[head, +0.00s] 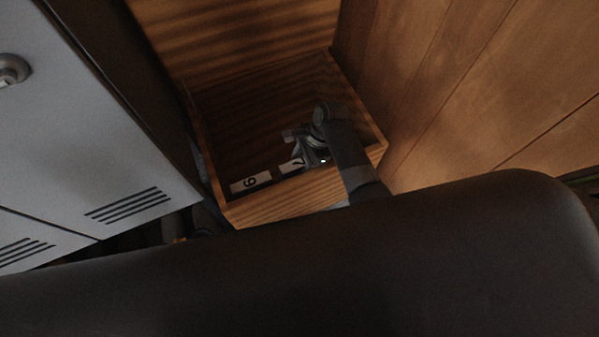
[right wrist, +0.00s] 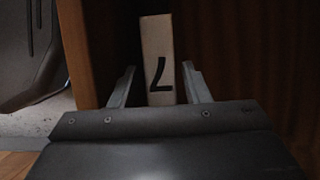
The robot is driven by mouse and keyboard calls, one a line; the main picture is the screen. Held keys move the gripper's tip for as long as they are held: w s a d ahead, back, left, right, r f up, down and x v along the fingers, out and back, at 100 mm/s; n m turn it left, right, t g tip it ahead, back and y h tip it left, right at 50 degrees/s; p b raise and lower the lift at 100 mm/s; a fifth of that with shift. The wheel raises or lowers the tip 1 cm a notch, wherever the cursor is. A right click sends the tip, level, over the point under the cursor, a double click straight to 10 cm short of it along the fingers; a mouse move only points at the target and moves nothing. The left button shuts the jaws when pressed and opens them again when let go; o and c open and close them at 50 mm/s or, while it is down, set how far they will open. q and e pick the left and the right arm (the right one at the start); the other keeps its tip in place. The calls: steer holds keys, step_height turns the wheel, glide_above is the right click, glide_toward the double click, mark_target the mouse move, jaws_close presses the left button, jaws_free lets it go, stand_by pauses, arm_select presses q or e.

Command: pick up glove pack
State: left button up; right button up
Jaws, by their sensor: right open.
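A pale pack marked 7 (head: 292,164) and another pale pack with a digit that reads as 9 or 6 (head: 250,183) are side by side inside an open wooden box. Neither is named as gloves, so I cannot tell which the task means. My right gripper (head: 298,152) reaches into the box at the pack marked 7 and hides part of it. In the right wrist view, my open fingers (right wrist: 160,88) stand on either side of the upright pack marked 7 (right wrist: 158,50), with a narrow gap visible. My left gripper is out of view.
The wooden box (head: 290,199) has walls close around my right gripper; its inside is dark. A grey locker (head: 75,130) with vent slots stands at left. Wooden panelling (head: 470,90) is at right. A large dark rounded shape covers the bottom of the head view.

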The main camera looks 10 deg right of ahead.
steer(key=shift+f, duration=0.25)
stand_by(0.4)
steer(key=shift+c, duration=0.3)
steer(key=shift+p, duration=0.3)
jaws_close()
